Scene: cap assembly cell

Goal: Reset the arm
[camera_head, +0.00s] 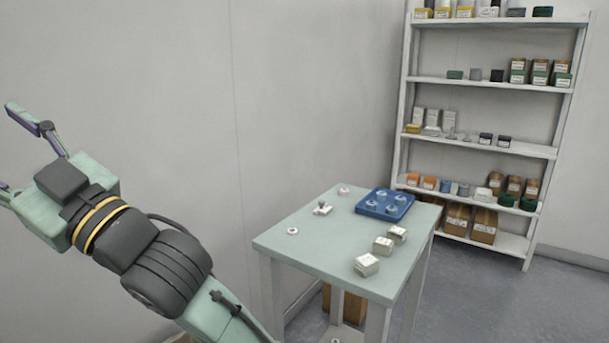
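My arm reaches up and to the left across the left side of the head view. My gripper (22,152) is at the far left edge, raised in front of the bare wall and well away from the table. One finger shows in full, and the other is mostly cut off by the picture edge. The fingers stand wide apart, with nothing seen between them.
A pale green table (300,257) stands right of my arm. On it are a blue tray (362,210) with several clear round parts, small white boxes (367,265), a white ring (292,231) and a small fixture (322,209). A stocked white shelf (480,147) stands behind, right.

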